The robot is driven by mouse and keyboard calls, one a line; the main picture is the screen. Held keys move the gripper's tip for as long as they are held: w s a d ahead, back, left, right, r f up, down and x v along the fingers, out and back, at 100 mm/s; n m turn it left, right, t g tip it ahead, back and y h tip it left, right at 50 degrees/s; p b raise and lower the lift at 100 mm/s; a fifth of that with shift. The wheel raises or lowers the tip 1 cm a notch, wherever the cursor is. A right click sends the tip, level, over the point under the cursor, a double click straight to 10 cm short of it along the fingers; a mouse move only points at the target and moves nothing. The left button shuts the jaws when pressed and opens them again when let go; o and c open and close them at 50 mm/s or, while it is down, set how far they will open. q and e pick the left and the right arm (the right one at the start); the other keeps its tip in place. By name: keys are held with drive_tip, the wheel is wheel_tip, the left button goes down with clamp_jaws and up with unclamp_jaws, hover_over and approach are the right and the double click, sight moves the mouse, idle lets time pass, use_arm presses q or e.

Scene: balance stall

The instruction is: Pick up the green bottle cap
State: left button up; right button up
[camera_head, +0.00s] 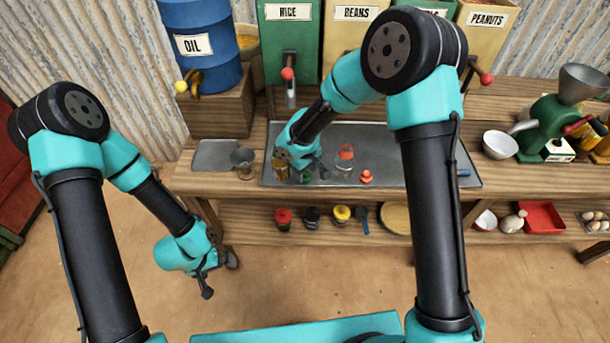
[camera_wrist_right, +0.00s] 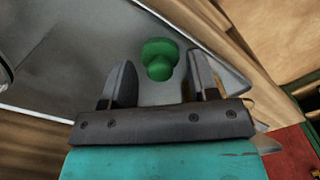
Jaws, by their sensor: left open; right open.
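The green bottle cap (camera_wrist_right: 160,58) shows in the right wrist view on the grey metal tray (camera_wrist_right: 70,45), just beyond and between the tips of my right gripper (camera_wrist_right: 163,78). The gripper's two fingers are apart, and nothing is held. In the head view my right gripper (camera_head: 303,172) is low over the left part of the tray and largely hides the cap. My left gripper (camera_head: 220,277) is open and empty, hanging over the floor in front of the bench.
A clear bottle with a red top (camera_head: 346,153) and a small orange-red cap (camera_head: 366,177) stand right of my right gripper. A yellowish container (camera_head: 280,170) is close on its left. A metal cup (camera_head: 243,160) stands further left.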

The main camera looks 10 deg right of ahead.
drive_tip(key=shift+c, duration=0.2)
drive_tip(key=c, duration=0.9)
drive_tip(key=shift+r, duration=0.1)
drive_tip(key=shift+c, duration=0.2)
drive_tip(key=shift+r, duration=1.35)
drive_tip(key=s+a+r, duration=0.2)
drive_tip(key=s, duration=1.4)
drive_tip(key=shift+w+r, duration=0.1)
